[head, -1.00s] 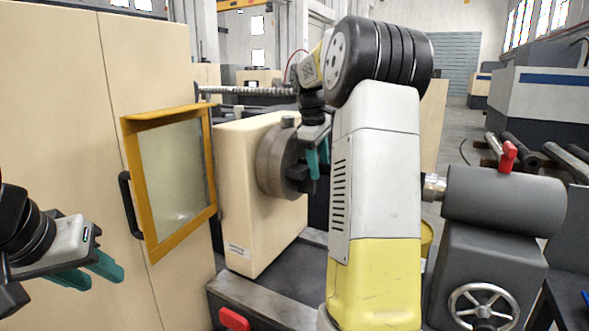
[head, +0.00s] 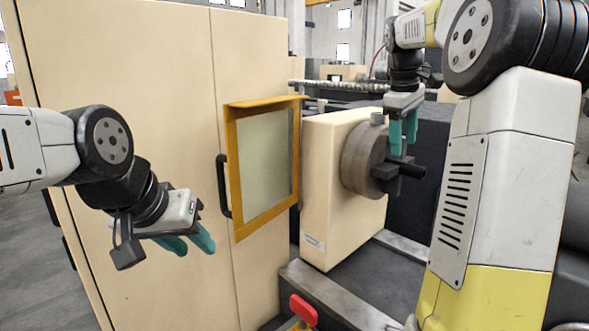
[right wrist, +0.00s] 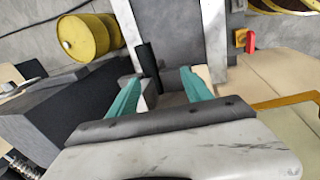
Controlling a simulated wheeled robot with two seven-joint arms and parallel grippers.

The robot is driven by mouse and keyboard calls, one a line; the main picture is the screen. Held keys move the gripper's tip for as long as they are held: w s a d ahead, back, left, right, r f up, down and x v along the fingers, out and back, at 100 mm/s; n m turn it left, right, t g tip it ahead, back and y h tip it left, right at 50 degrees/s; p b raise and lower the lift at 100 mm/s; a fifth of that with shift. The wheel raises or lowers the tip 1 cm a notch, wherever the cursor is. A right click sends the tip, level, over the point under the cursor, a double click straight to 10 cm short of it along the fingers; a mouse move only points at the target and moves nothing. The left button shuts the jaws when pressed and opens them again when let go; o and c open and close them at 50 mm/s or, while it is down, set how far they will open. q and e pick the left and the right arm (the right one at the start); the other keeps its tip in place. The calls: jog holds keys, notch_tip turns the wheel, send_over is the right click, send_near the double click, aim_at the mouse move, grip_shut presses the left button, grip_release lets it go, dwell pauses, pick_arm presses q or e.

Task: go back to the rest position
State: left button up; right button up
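My left gripper (head: 191,246) hangs in free air at the left of the head view, its teal fingers apart and empty, in front of the beige cabinet (head: 130,150). My right gripper (head: 404,138) points down in front of the round metal chuck (head: 365,160) on the lathe's beige headstock (head: 330,190). In the right wrist view its two teal fingers (right wrist: 160,85) are spread with nothing gripped. A short dark bar (head: 413,172) sticks out of the chuck below the right fingertips; a dark cylinder (right wrist: 147,60) shows beyond the fingers in the wrist view.
An orange-framed window door (head: 265,165) with a black handle (head: 223,186) stands between the grippers. A red knob (head: 303,310) rises at the bottom. A yellow barrel (right wrist: 83,37) lies at the upper left of the wrist view. Grey floor is free at far left.

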jog(key=s+a+f+m+t+y, duration=0.2)
jog(key=s+a+f, duration=0.3)
jog(key=s+a, duration=0.3)
jog(key=s+a+f+m+t+y, duration=0.2)
jog(key=s+a+f+m, duration=0.3)
jog(key=s+a, duration=0.4)
jog(key=s+f, duration=0.1)
jog(key=s, duration=0.6)
jog(key=shift+s, duration=0.2)
